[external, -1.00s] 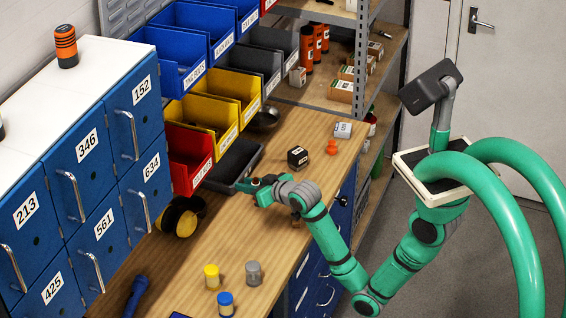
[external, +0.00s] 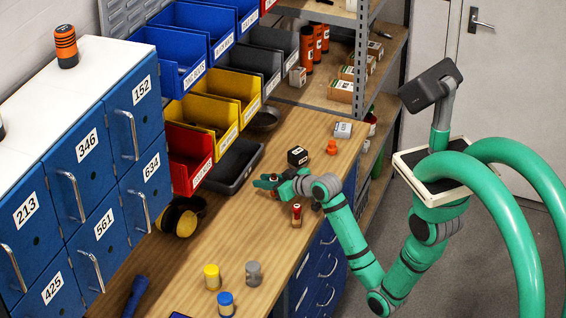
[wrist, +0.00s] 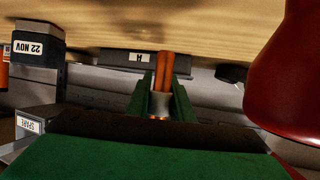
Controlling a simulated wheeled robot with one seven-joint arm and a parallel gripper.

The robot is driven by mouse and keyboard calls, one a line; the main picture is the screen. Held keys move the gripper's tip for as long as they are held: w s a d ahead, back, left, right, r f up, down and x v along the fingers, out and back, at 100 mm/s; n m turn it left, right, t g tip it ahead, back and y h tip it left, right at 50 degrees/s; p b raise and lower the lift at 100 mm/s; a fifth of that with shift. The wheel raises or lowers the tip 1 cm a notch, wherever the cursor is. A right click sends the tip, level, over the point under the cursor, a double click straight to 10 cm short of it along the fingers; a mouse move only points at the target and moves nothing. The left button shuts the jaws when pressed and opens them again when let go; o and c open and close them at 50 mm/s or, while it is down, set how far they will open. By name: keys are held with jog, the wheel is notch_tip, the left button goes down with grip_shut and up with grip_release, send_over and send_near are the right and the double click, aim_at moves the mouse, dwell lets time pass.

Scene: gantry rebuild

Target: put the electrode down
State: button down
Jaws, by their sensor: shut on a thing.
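The electrode (wrist: 165,72) is a copper-coloured rod in the wrist view, its lower part between the green jaws. My gripper (wrist: 161,103) is shut on it. In the external view my gripper (external: 264,184) is over the wooden bench (external: 225,235), just right of the black tray. The electrode is too small to make out there, and I cannot tell whether it touches the bench.
A black tray (external: 228,183) lies left of my gripper. A small brown-red object (external: 297,216) stands under my wrist. A black labelled block (external: 298,157) and an orange piece (external: 332,148) are behind. Yellow (external: 212,277), blue (external: 226,303) and grey (external: 254,273) cylinders stand in front.

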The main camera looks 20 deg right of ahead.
jog(key=shift+f, duration=1.4)
jog(key=shift+f, duration=0.1)
jog(key=c, duration=1.6)
grip_release()
jog(key=shift+o, duration=0.2)
jog(key=v, duration=1.2)
